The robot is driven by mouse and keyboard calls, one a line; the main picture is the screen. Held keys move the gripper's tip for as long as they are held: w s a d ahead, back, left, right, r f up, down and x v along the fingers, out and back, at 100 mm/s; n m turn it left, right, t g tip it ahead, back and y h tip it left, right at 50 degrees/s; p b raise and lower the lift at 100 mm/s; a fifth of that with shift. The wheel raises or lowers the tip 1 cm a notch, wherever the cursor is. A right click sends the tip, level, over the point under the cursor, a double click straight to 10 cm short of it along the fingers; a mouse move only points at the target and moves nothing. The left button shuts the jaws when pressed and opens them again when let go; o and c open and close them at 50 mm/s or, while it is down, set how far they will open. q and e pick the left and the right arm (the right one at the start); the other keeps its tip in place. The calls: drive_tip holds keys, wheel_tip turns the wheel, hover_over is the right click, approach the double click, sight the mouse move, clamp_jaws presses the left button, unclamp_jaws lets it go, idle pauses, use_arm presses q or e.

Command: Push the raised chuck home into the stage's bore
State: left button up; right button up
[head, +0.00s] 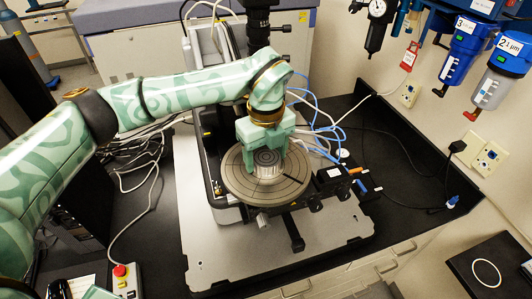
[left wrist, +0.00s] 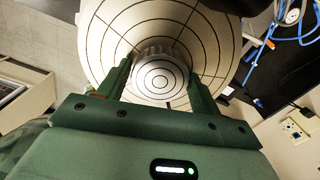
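The chuck (head: 267,158) is a short pale metal cylinder with a ringed top and ribbed side. It stands upright at the middle of the round grey stage (head: 289,190), its top above the stage's surface. My left gripper (head: 264,153) comes down over it with one finger on each side. In the left wrist view the chuck (left wrist: 157,82) fills the space between the fingertips (left wrist: 160,70), which appear to touch its sides. The stage (left wrist: 105,40) spreads behind it with rings and radial lines. The bore is hidden under the chuck. My right gripper is not in view.
The stage sits on a grey base plate (head: 200,255) on a black bench. The dark profiler column (head: 258,25) stands behind. Blue tubes and white cables (head: 312,105) run at the right. A control box with a red button (head: 120,271) stands front left.

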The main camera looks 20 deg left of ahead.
sight(266, 156)
use_arm(q)
drive_tip(key=shift+o, duration=1.3)
drive_tip(key=shift+c, duration=0.4)
wheel_tip(266, 156, up, 7)
drive_tip(key=p, duration=0.4)
